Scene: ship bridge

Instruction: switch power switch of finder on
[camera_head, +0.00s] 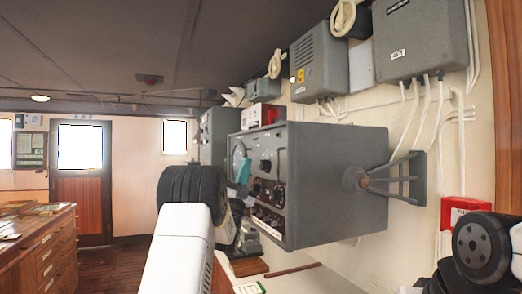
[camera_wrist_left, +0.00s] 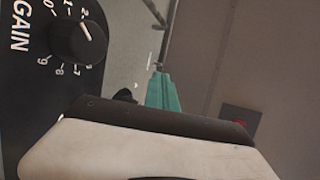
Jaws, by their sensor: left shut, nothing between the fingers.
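The finder is a large grey box (camera_head: 335,185) fixed to the right wall, its dark control panel facing left with several knobs and a row of small controls along the bottom. I cannot pick out the power switch for certain. My left gripper (camera_head: 243,172) has teal fingers and is in front of the panel, partly hidden by my black wrist. In the left wrist view the teal fingers (camera_wrist_left: 164,92) are together and empty. A black knob marked GAIN (camera_wrist_left: 78,40) is at upper left there, apart from the fingers. My right gripper is out of view.
A bracket (camera_head: 385,180) joins the finder to the wall. Grey boxes (camera_head: 420,40) and cables are above it, and a red box (camera_head: 462,210) is at right. A wooden drawer cabinet (camera_head: 45,250) stands at left. The floor between is open.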

